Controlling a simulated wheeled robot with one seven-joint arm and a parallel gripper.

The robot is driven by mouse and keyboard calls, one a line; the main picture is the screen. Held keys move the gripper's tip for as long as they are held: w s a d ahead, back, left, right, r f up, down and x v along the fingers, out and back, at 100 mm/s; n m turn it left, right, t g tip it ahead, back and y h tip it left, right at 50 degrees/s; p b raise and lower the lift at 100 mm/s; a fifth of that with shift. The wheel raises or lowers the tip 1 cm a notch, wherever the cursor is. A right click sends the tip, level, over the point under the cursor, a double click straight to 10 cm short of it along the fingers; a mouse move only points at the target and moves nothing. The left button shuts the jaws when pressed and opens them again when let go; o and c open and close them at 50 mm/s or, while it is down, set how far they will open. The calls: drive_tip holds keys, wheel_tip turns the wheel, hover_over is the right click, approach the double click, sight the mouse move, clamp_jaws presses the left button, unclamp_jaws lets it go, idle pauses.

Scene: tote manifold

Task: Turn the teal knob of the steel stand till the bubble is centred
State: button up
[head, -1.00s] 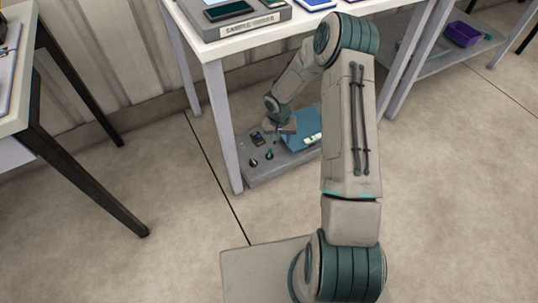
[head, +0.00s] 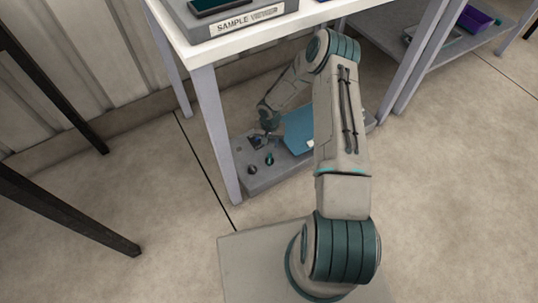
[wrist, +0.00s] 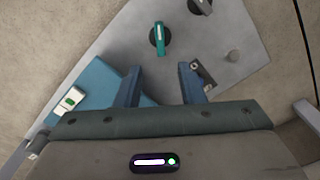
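The teal knob (wrist: 159,38) with a pale bar across it stands on a grey plate (wrist: 110,42) in the wrist view. It also shows low under the white table in the head view (head: 269,158). My gripper (wrist: 160,75) is open and empty, its two blue fingers apart. The knob lies ahead of the gap between the fingertips, not between them. A white level with a green window (wrist: 72,101) sits on a blue surface (wrist: 95,82) to the left. I cannot tell whether its bubble is centred. In the head view, the fingertips are not clear.
A dark knob (wrist: 200,5) stands right of the teal one in the wrist view. A small grey round peg (wrist: 233,56) stands farther right. A black part (wrist: 203,72) is partly behind the right finger. The white tabletop (head: 270,38) and its leg (head: 216,135) are near my arm.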

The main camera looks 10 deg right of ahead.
sight(270, 158)
wheel_tip(270, 158, down, 11)
drive_tip(key=b, duration=0.3)
drive_tip(key=shift+b, duration=0.4)
clamp_jaws()
